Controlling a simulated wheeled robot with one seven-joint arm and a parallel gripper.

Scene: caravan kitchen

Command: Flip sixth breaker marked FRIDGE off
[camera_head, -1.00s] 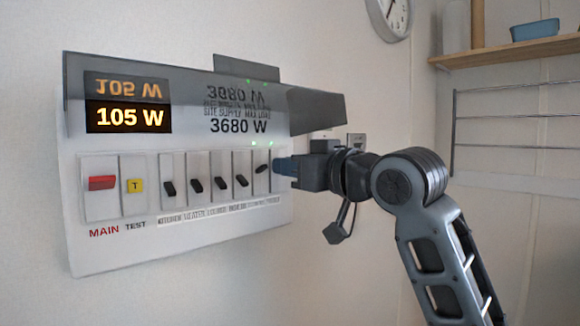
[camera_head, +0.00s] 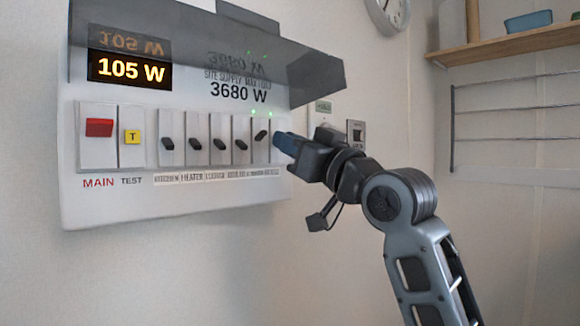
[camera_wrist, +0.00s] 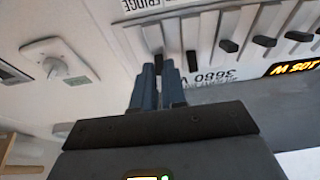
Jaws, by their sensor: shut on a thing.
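The white breaker panel (camera_head: 180,205) hangs on the wall, with a red MAIN switch (camera_head: 99,128), a yellow TEST button (camera_head: 132,137) and a row of black levers. The fifth lever (camera_head: 261,135) sits up; the four to its left sit lower. The sixth breaker, at the right end, is mostly hidden behind my gripper (camera_head: 280,143) in the head view. A green light glows above both the fifth and sixth. In the wrist view, upside down, the FRIDGE label (camera_wrist: 146,4) shows, and my blue fingers (camera_wrist: 163,75) are closed around the sixth lever (camera_wrist: 158,62).
A dark tinted cover (camera_head: 180,50) is raised above the switches and juts out over my gripper. The display (camera_head: 130,69) reads 105 W. A wooden shelf (camera_head: 505,42) and a wire rack (camera_head: 515,106) are farther right.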

